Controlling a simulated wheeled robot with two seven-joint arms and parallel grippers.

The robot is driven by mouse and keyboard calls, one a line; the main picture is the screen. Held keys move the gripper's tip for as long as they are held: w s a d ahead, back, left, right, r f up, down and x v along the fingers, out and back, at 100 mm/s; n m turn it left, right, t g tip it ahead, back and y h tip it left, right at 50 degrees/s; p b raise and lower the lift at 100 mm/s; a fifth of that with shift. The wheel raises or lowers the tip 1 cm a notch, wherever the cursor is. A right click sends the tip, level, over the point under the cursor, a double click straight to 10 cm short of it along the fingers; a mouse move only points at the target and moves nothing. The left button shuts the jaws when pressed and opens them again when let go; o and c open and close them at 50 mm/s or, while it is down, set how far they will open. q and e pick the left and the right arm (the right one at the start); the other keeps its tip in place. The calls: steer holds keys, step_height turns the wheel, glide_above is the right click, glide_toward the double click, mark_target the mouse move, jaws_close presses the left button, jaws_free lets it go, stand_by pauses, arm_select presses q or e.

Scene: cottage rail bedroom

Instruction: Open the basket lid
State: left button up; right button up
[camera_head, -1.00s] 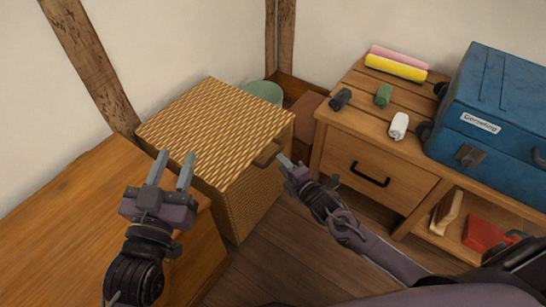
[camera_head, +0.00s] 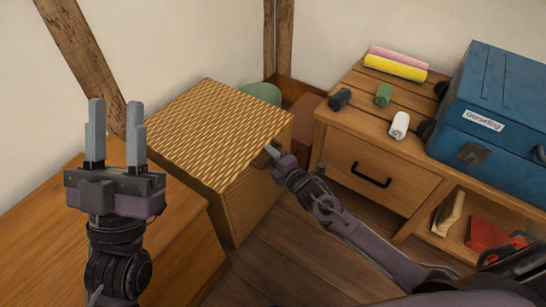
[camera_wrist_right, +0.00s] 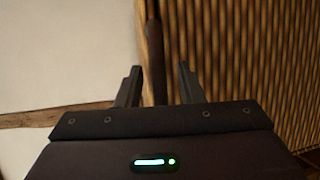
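The woven basket (camera_head: 243,205) stands on the floor, its flat lid (camera_head: 215,128) down and closed. The lid's handle, at the front right edge, is mostly hidden by my right gripper (camera_head: 271,152) in the head view. In the right wrist view a dark brown handle bar (camera_wrist_right: 153,50) lies between the two spread fingers of my right gripper (camera_wrist_right: 158,80), with gaps on both sides. That gripper is open. My left gripper (camera_head: 115,118) is open and empty, fingers pointing up, in front of the basket's left side.
A wooden chest (camera_head: 165,240) stands left of the basket. A wooden cabinet (camera_head: 350,140) stands to the right, holding rolled cloths (camera_head: 395,68) and a blue toolbox (camera_head: 500,110). A green rounded object (camera_head: 262,92) is behind the basket. Bare floor (camera_head: 290,255) lies in front.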

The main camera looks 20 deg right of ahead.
steer(key=shift+c, duration=0.2)
jaws_close()
